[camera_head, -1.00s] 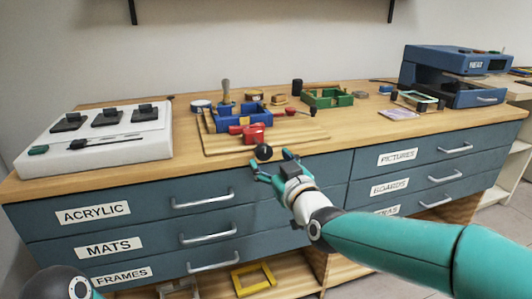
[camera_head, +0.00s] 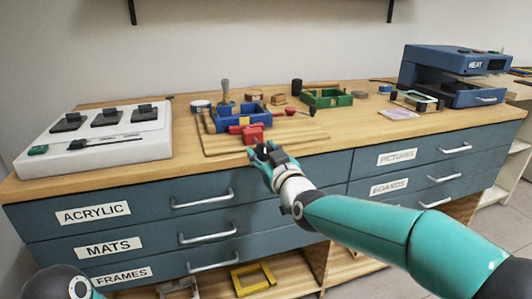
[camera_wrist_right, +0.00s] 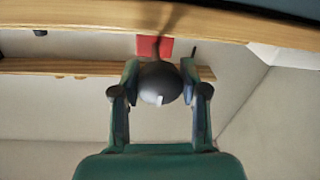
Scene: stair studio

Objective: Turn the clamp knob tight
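The clamp is red (camera_head: 247,133) and sits at the front edge of the bench, in front of a blue frame-shaped block (camera_head: 240,118). Its round black knob (camera_wrist_right: 160,84) sticks out past the bench edge. In the right wrist view the knob lies between the two fingers of my right gripper (camera_wrist_right: 160,76), with a finger against each side. In the head view my right gripper (camera_head: 265,152) covers most of the knob. A pale mark shows on the knob's face. My left gripper is not in view.
A wooden board (camera_head: 290,140) lies under the clamp. A white switch panel (camera_head: 100,145) stands on the left and a blue heat press (camera_head: 455,75) on the right. A green frame (camera_head: 327,98) lies behind. Labelled drawers (camera_head: 210,215) are below the bench edge.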

